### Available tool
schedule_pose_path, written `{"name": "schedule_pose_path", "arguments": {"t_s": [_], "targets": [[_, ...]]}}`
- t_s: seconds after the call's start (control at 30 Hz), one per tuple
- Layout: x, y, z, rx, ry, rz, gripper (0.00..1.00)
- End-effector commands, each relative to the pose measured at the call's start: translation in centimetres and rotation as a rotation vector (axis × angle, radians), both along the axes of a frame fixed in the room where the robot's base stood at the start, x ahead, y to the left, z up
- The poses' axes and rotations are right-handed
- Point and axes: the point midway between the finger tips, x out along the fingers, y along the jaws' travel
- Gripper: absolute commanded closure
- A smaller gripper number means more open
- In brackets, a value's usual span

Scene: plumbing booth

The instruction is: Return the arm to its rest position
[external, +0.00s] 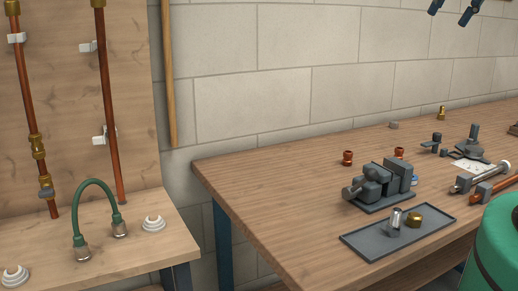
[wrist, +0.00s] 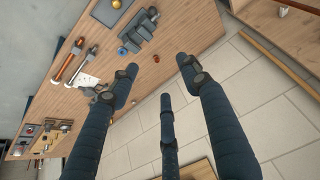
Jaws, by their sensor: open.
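My gripper (external: 453,13) shows only as dark fingertips at the top right edge of the external view, high above the workbench. In the wrist view my gripper (wrist: 158,68) has dark blue-grey fingers spread well apart, with nothing between them. The rest of the arm is out of the external view.
The wooden workbench (external: 270,185) carries a grey vise (external: 378,185), a dark tray (external: 365,241) with a brass fitting (external: 414,217), and copper parts. A wooden panel with copper pipes (external: 108,110) and a green hose (external: 97,183) stand left. The bench's near left is bare.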

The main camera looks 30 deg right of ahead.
Motion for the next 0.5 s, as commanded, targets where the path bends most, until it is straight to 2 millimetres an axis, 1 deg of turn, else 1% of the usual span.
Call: {"name": "schedule_pose_path", "arguments": {"t_s": [0.1,0.37,0.5], "targets": [[-0.32,-0.12,-0.19,-0.004,-0.002,0.003,0.53],[-0.30,-0.11,-0.17,-0.004,-0.002,0.003,0.53],[-0.29,-0.11,-0.55,-0.004,-0.002,0.003,0.53]]}}
